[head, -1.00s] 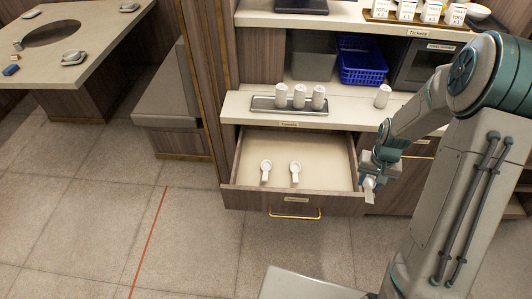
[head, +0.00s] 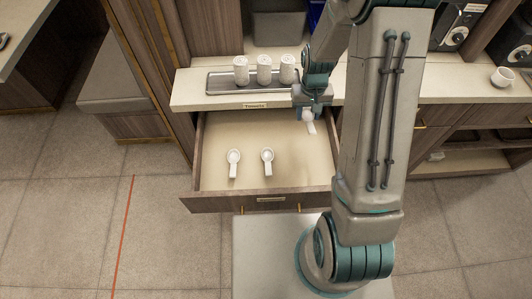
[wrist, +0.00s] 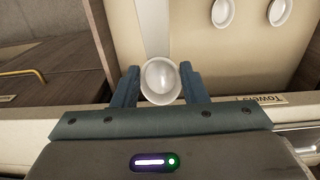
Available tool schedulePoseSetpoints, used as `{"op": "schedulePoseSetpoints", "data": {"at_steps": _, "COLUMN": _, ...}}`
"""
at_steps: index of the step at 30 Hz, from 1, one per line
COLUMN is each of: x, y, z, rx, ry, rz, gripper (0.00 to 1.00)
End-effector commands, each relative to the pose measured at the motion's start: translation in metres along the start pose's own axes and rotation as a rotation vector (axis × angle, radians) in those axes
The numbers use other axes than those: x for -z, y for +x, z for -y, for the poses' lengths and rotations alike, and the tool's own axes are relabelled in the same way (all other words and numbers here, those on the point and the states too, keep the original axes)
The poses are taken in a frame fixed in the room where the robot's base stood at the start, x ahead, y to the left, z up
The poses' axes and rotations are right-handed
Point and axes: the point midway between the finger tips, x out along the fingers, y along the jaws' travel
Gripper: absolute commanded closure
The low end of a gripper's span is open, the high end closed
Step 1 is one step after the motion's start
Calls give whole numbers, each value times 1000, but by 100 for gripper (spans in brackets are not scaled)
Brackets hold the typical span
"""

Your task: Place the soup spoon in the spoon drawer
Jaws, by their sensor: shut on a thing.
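My gripper (head: 310,106) is shut on a white soup spoon (head: 308,119). In the wrist view the held spoon (wrist: 160,80) shows its round bowl between the two fingers (wrist: 158,85). It hangs over the right back part of the open spoon drawer (head: 215,135), near the counter's front edge. Two more white spoons lie apart on the drawer floor, a left one (head: 233,160) and a middle one (head: 267,159). Whether the held spoon touches the drawer floor is hard to tell.
A grey tray (head: 219,82) with rolled white towels (head: 264,68) stands on the counter (head: 190,96) above the drawer. A white cup (head: 502,77) stands on the right counter. The drawer's right front floor is bare; my arm covers its right side.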

Motion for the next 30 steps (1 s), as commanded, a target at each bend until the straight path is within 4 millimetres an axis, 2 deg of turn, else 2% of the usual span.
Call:
{"op": "schedulePoseSetpoints", "data": {"at_steps": 1, "x": -5, "y": 23, "z": 2, "rx": -2, "ry": -3, "rz": -1, "gripper": 84}}
{"op": "schedulePoseSetpoints", "data": {"at_steps": 6, "x": -20, "y": 51, "z": 3, "rx": -1, "ry": -4, "rz": -3, "gripper": 84}}
{"op": "schedulePoseSetpoints", "data": {"at_steps": 12, "x": -34, "y": 72, "z": 3, "rx": 8, "ry": 2, "rz": -5, "gripper": 84}}
{"op": "schedulePoseSetpoints", "data": {"at_steps": 19, "x": -40, "y": 83, "z": 3, "rx": 14, "ry": 6, "rz": -5, "gripper": 84}}
{"op": "schedulePoseSetpoints", "data": {"at_steps": 27, "x": -41, "y": 126, "z": 3, "rx": 14, "ry": 9, "rz": -2, "gripper": 84}}
{"op": "schedulePoseSetpoints", "data": {"at_steps": 30, "x": -40, "y": 134, "z": 3, "rx": 14, "ry": 7, "rz": -4, "gripper": 84}}
